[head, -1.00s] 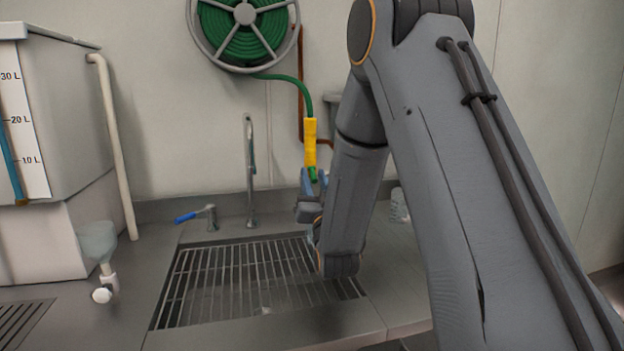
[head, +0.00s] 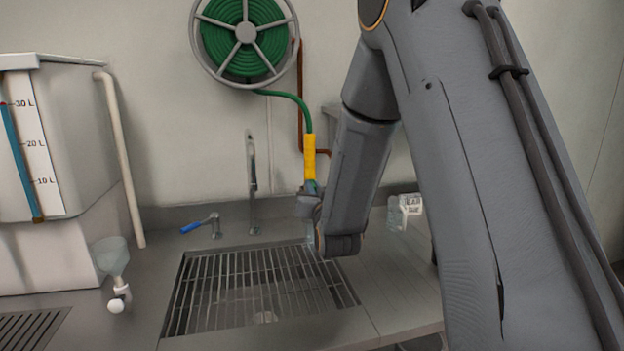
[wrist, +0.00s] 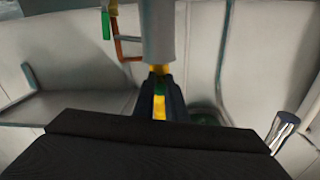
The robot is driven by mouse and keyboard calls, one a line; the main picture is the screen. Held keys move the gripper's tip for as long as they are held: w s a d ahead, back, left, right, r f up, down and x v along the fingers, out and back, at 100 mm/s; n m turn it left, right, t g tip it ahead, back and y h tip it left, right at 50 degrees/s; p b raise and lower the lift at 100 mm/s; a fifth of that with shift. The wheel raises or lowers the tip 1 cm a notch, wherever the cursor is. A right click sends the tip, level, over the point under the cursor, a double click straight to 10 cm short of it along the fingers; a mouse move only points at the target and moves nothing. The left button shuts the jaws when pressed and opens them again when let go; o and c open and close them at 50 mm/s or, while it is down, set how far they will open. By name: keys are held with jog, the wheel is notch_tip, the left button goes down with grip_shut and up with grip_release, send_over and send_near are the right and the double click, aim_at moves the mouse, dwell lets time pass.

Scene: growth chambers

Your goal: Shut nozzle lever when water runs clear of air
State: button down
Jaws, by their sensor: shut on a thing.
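A yellow nozzle (head: 310,158) hangs at the end of a green hose (head: 297,98), upright above the sink grate (head: 262,285). My gripper (head: 308,203) is shut on the nozzle's lower end. In the wrist view a yellow and green part of it (wrist: 159,106) lies between the dark fingers of my gripper (wrist: 160,98). The nozzle lever cannot be made out. A faint pale-blue streak shows just below my gripper in the head view, perhaps water; bubbles cannot be told. My arm hides part of the area right of the nozzle.
A hose reel (head: 246,32) is on the wall above. A grey tap (head: 251,175) and a blue-handled lever (head: 193,227) stand behind the sink. A tank with a litre scale (head: 32,145) and a funnel (head: 111,258) are at left. A clear container (head: 398,215) stands at right.

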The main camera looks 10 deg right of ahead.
jog(key=r+g+p, duration=0.1)
jog(key=p, duration=0.1)
jog(key=g+p, duration=0.2)
jog(key=p, duration=0.1)
jog(key=shift+r+g, duration=0.3)
jog(key=shift+r, duration=0.1)
jog(key=shift+g+p, duration=0.6)
jog(key=shift+p, duration=0.3)
jog(key=shift+w, duration=0.1)
jog(key=shift+f, duration=0.15)
jog(key=c, duration=1.8)
grip_release()
jog(key=shift+o, duration=0.2)
jog(key=b+v, duration=0.2)
jog(key=v, duration=0.5)
jog(key=shift+s+r, duration=0.3)
